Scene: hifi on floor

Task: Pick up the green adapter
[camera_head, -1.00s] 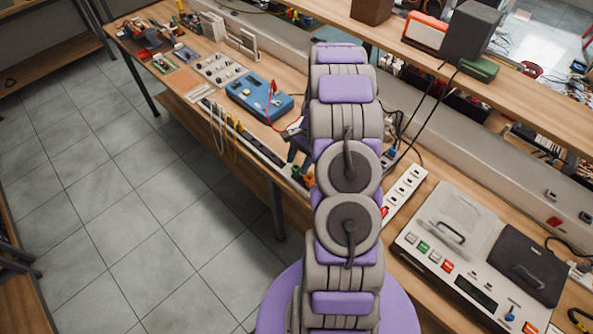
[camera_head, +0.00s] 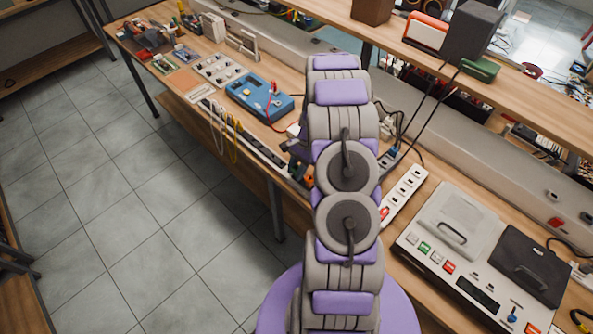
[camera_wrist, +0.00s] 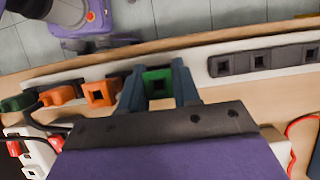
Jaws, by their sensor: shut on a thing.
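The green adapter (camera_wrist: 158,79), a small block with a dark square hole, sits between the two dark fingers of my gripper (camera_wrist: 160,88) in the wrist view. My gripper is shut on it. The adapter's underside is hidden, so I cannot tell whether it touches the bench. In the head view my arm mostly hides the gripper, and I cannot make out the green adapter there.
Two orange adapters (camera_wrist: 103,93) (camera_wrist: 60,94) and another green piece (camera_wrist: 18,102) lie left of my gripper in the wrist view. A strip of black sockets (camera_wrist: 264,59) is at the right. A blue instrument (camera_head: 259,98) stands farther along the bench.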

